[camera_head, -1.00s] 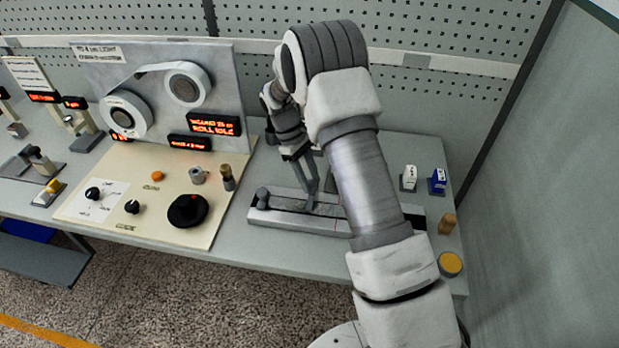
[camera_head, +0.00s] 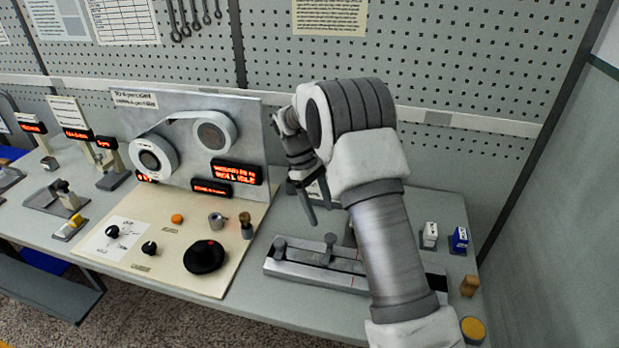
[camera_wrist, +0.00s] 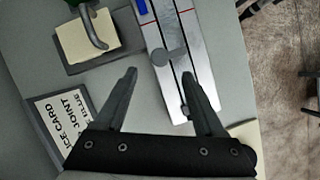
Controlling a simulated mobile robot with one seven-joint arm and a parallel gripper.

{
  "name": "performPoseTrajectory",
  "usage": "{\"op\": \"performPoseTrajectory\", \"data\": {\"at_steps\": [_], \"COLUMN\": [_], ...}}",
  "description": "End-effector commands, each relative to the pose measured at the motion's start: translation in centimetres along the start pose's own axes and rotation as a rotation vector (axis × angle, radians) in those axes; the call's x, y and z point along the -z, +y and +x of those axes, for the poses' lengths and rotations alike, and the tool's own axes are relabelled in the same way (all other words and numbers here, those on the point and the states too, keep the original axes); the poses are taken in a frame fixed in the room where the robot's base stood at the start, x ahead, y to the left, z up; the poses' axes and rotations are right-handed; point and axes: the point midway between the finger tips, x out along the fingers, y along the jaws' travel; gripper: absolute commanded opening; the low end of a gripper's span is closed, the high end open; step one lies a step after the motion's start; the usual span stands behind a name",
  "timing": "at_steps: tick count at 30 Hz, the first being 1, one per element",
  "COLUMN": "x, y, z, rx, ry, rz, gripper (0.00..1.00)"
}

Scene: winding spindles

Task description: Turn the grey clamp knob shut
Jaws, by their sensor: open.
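A long pale clamp rail (camera_head: 290,268) lies on the bench and carries two grey upright knobs. One knob (camera_head: 279,244) is at its left end, the other knob (camera_head: 330,241) near its middle. My gripper (camera_head: 317,216) is open and empty, its fingers pointing down above and behind the rail. In the wrist view, my gripper's open fingertips (camera_wrist: 160,75) hang over the rail's side. A round grey knob (camera_wrist: 166,57) shows just beyond the gap between them, apart from both fingers. The right finger crosses over the rail and partly hides its near end. My arm hides the rail's right part.
A cream control panel (camera_head: 150,262) with a black dial (camera_head: 204,256) and smaller knobs stands left of the rail. A white block (camera_head: 430,235), a blue block (camera_head: 460,239) and a yellow disc (camera_head: 472,328) are at right. A card (camera_wrist: 58,118) lies beside the rail.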

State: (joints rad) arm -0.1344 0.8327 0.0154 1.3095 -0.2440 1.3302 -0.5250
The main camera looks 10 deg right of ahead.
Motion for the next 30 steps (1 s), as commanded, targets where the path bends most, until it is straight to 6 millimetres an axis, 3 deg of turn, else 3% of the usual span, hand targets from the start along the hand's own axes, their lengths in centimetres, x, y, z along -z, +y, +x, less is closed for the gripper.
{"op": "performPoseTrajectory", "data": {"at_steps": [6, 12, 18, 30], "x": [0.1, 0.1, 0.0, -0.2], "y": [0.0, 0.0, -0.1, -0.1], "z": [-5.4, -8.7, -10.0, -10.3], "rx": [-0.001, 0.0, 0.001, 0.0], "ry": [0.003, 0.001, -0.001, 0.002], "rz": [-0.001, -0.001, -0.001, 0.002], "gripper": [0.71, 0.71, 0.71, 0.71]}}
